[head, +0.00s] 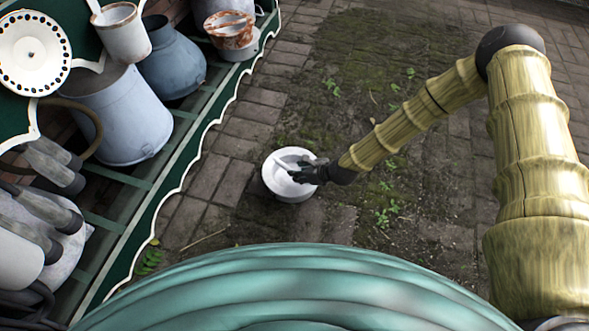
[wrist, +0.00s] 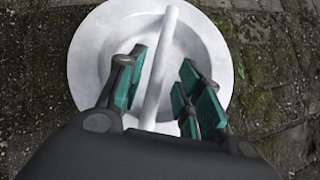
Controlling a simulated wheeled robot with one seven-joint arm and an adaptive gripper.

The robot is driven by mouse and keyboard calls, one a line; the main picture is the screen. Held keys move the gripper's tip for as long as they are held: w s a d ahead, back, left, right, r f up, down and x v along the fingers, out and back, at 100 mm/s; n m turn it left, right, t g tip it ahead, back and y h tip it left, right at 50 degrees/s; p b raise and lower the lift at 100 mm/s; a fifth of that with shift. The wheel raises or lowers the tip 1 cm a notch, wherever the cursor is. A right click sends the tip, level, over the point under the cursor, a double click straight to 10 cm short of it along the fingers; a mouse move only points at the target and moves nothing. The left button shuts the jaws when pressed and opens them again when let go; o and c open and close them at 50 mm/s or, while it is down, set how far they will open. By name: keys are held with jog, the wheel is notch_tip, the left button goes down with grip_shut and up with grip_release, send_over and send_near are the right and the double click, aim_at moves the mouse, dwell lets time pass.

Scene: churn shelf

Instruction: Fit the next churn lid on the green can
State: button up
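A pale grey-white round lid (head: 288,193) lies on the brick paving near the middle of the head view. It has a wide flat rim, a sunken centre and a straight bar handle. It also fills the upper middle of the wrist view (wrist: 87,62). My gripper (head: 297,171) is down at this lid. In the wrist view my gripper (wrist: 164,88) has its teal-padded fingers apart, one on each side of the bar handle (wrist: 163,58), with gaps visible beside it. I cannot make out a green can in either view.
A green shelf with a white scalloped edge (head: 160,207) runs along the left. Mossy paving (head: 370,60) to the right is clear.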

jog(key=p+v, duration=0.2)
jog(key=v, duration=0.5)
jog(key=s+d+f+n+g+h, duration=0.1)
jog(key=s+d+f+n+g, duration=0.1)
jog(key=s+n, duration=0.6)
jog(key=s+d+f+n+g+h, duration=0.15)
jog(key=s+n, duration=0.35)
jog(key=s, duration=0.6)
jog(key=s+d+r+n+g+h, duration=0.2)
jog(key=s+d+r+n+h, duration=0.1)
jog(key=s+d+n, duration=0.9)
jog(key=s+h, duration=0.1)
jog(key=s, duration=0.1)
jog(key=shift+s+d+n, duration=0.25)
jog(key=shift+d+n, duration=0.1)
jog(key=shift+n, duration=0.05)
jog(key=shift+r+p, duration=0.1)
jog(key=shift+p, duration=0.2)
